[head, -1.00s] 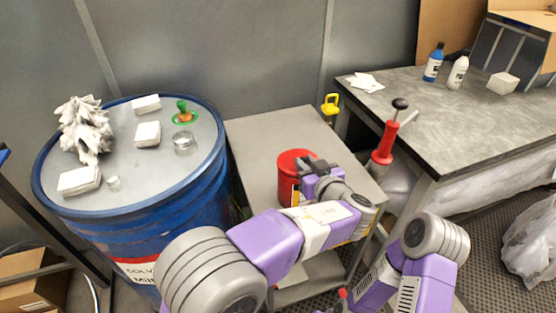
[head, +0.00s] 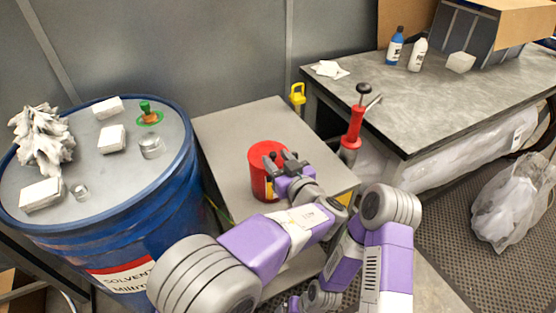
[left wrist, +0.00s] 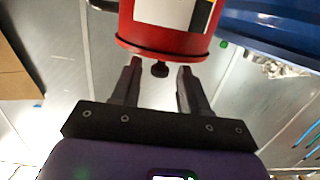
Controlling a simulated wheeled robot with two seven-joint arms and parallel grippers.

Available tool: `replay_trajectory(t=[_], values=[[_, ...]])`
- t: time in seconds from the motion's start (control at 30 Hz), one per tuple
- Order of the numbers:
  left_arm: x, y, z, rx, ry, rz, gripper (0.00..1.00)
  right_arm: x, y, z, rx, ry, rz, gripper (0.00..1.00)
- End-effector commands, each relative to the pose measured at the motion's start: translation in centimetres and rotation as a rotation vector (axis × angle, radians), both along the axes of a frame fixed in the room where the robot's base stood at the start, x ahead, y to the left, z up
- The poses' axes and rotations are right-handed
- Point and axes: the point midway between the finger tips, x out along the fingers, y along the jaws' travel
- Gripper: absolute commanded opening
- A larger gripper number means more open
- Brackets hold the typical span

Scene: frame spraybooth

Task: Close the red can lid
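The red can (head: 262,187) stands upright on the grey cart, its red top facing up. In the left wrist view the can (left wrist: 165,22) fills the top centre, with a label, a dark-edged rim and a small black knob (left wrist: 160,69) at the rim. My left gripper (head: 282,160) is at the can's top on its right side. Its fingers (left wrist: 158,72) are apart, one on each side of the knob, with visible gaps to it. The gripper partly hides the lid in the head view, so I cannot tell how far it is shut. My right gripper is low at the bottom edge, its fingers unclear.
A blue solvent drum (head: 150,225) with blocks and small jars stands left of the cart (head: 228,130). A yellow hook-like item (head: 297,94) and a red pump-like tool (head: 352,130) are behind and right. The workbench (head: 440,105) holds bottles. The cart's back is clear.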

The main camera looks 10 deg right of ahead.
Motion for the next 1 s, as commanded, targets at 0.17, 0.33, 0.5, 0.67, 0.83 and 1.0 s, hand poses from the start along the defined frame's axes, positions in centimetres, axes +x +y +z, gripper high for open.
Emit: replay_trajectory(t=[0.17,0.33,0.5,0.67,0.83,1.0], values=[[0.0,0.0,0.1,-0.001,0.000,0.000,0.47,0.0,0.0,0.0,0.000,0.000,0.000,0.92],[-0.3,-0.1,0.1,-0.001,0.000,-0.001,0.47,0.0,0.0,0.1,0.000,0.000,0.000,0.92],[-2.6,-0.9,0.5,-0.001,-0.001,-0.004,0.47,0.0,0.0,0.4,0.000,0.000,0.000,0.92],[-5.2,-1.7,0.8,0.000,-0.001,-0.003,0.47,0.0,0.0,0.7,0.000,0.000,0.000,0.92],[-6.8,-2.2,0.9,0.000,-0.001,-0.002,0.47,0.0,0.0,0.8,0.000,0.000,0.000,0.92],[-7.2,-2.3,0.9,-0.001,0.000,0.000,0.47,0.0,0.0,0.8,0.000,0.000,0.000,0.92]])
